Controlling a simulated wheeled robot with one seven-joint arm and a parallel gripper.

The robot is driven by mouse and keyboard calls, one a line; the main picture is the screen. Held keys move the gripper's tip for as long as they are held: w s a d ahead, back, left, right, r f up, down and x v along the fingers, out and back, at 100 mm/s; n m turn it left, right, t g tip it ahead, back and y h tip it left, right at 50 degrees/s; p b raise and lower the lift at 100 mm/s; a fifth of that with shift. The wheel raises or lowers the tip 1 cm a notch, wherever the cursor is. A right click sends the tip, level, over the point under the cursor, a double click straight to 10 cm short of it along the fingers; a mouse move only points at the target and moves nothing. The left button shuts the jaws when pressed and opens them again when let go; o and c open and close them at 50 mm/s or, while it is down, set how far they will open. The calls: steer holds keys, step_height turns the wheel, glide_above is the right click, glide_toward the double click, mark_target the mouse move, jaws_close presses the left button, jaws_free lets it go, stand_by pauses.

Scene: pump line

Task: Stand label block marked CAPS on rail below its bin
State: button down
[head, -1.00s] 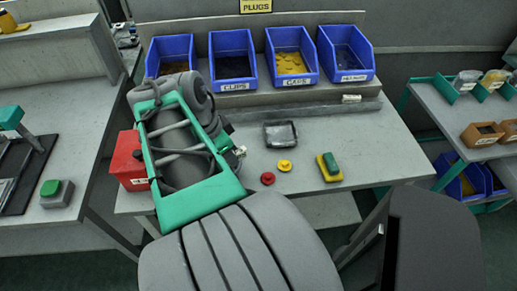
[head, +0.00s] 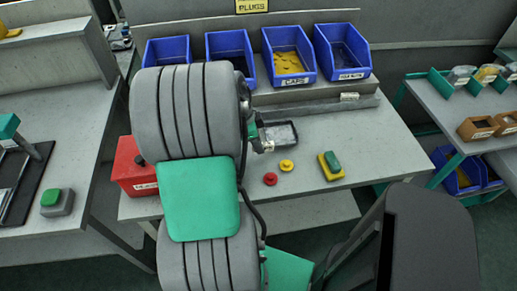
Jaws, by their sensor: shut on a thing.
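My gripper (head: 261,140) shows only in part at the right edge of my arm, over the left side of the dark tray. It is shut on a small whitish block (head: 268,146), whose marking I cannot read. The blue bin labelled CAPS (head: 291,81), third from the left, holds yellow pieces and stands on the raised shelf. The grey rail (head: 318,107) runs along the bench below the bins; my arm hides its left part. The rail below the CAPS bin looks bare.
Another whitish label block (head: 349,97) stands on the rail below the rightmost bin (head: 342,55). A dark tray (head: 281,135), red button (head: 270,179), yellow button (head: 286,165) and yellow-green block (head: 331,166) lie on the bench. A red box (head: 137,178) is at left.

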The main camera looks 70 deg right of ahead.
steer(key=shift+d+f, duration=0.15)
steer(key=shift+f, duration=1.7)
steer(key=c, duration=1.4)
jaws_free()
steer(key=shift+r, duration=0.1)
